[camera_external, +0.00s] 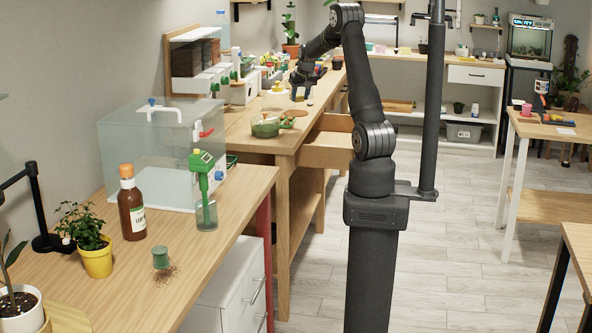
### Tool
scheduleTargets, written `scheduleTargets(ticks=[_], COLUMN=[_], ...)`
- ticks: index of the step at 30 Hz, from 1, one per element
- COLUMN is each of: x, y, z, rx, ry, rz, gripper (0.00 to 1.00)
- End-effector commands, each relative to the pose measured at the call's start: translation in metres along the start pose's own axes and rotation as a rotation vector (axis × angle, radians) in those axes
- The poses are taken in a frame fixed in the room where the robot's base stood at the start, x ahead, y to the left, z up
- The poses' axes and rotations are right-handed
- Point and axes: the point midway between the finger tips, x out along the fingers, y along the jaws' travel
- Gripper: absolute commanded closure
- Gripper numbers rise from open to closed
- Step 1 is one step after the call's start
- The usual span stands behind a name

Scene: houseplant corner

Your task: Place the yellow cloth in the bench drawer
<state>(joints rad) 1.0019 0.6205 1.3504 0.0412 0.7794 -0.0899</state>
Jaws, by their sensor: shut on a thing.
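My gripper (299,97) points down over the far wooden bench, just behind the green bowl. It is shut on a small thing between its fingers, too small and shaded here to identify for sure. I cannot clearly make out the yellow cloth anywhere else. The bench drawer (325,151) is pulled out from the bench's right side, to the right of and below my gripper. My arm hides part of the drawer's right end, and its inside shows only partly.
A green bowl (265,129) stands near the bench edge, with an orange-brown disc (295,113) behind it. On the near table stand a clear tank (150,160), a sauce bottle (131,205) and a potted plant (95,258).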

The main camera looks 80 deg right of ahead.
Motion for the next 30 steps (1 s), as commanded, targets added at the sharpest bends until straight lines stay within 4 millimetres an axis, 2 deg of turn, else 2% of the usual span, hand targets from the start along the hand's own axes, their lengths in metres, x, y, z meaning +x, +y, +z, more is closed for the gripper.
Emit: scheduleTargets(ticks=[1,6,12,15,18,21,26,30], x=[0.019,0.072,0.122,0.139,0.151,0.159,0.177,0.202], y=[0.022,0.087,0.151,0.175,0.192,0.2,0.203,0.202], z=[-0.001,0.0,0.011,0.017,0.022,0.026,0.034,0.045], rx=[0.028,0.101,0.171,0.197,0.215,0.224,0.228,0.227], ry=[-0.006,-0.004,-0.003,-0.002,0.0,0.0,-0.001,-0.002], rz=[0.011,0.041,0.072,0.083,0.091,0.094,0.095,0.094], gripper=[0.79,0.79,0.79,0.79,0.79,0.79,0.79,0.79])
